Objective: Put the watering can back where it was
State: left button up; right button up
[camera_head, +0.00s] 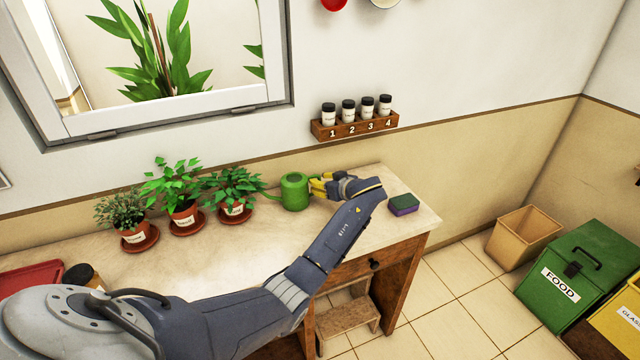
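The green watering can (294,192) is upright at the back of the counter, beside the rightmost potted plant. Its spout points left toward that plant. My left gripper (320,187), with yellow fingers, is at the can's right side, where the handle would be. The fingers hide the handle, so I cannot tell whether they are closed on it. The can appears to rest on the counter, though its base is small in view. My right gripper is not in view.
Several potted plants (183,216) stand on saucers left of the can. A green and purple sponge (403,204) lies near the counter's right end. A numbered rack with jars (354,126) hangs above. The counter's front middle (215,268) is clear. Bins (580,272) stand on the floor at right.

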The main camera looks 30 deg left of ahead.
pick_arm(q)
jog(key=v, duration=1.1)
jog(key=shift+d, duration=0.15)
jog(key=shift+r, duration=0.15)
